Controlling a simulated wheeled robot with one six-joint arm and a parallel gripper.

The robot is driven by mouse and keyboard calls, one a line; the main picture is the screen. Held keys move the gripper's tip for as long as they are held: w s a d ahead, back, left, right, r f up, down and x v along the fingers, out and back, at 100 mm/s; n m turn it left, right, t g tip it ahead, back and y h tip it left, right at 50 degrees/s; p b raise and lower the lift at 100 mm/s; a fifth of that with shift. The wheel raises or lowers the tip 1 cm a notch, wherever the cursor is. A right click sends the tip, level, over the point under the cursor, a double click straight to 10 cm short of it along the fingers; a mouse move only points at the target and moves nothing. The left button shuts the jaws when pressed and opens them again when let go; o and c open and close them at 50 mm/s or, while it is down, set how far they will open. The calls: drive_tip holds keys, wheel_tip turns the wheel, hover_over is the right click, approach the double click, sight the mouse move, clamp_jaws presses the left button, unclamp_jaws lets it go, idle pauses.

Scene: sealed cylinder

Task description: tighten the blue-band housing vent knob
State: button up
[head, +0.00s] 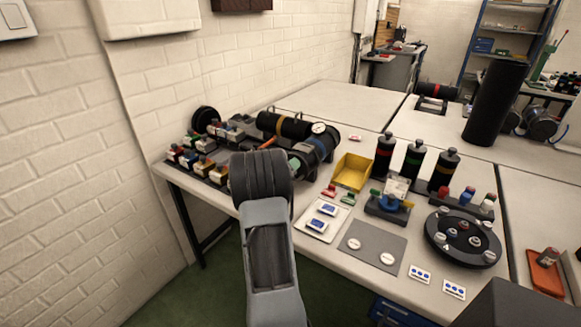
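The blue-band housing (326,146) is a dark cylinder lying on its side at the back left of the bench, with a blue band near its right end. A second dark cylinder (284,124) with a yellow-orange band and a round white gauge (318,128) lies close behind it. My arm's dark ribbed wrist stands in front of the housing's left part. It hides my gripper and much of that area. I cannot make out the vent knob, nor whether my gripper touches anything.
Several small coloured-knob blocks (184,156) crowd the bench's left end. A yellow bin (352,171), a white tray (321,224), a grey mat (371,247), banded bottles (414,159) and a round black carousel (463,237) stand to the right. The bench behind (345,98) is mostly clear.

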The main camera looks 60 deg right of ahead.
drive_tip(key=shift+a, duration=0.1)
drive_tip(key=a, duration=1.3)
drive_tip(key=shift+a, duration=0.35)
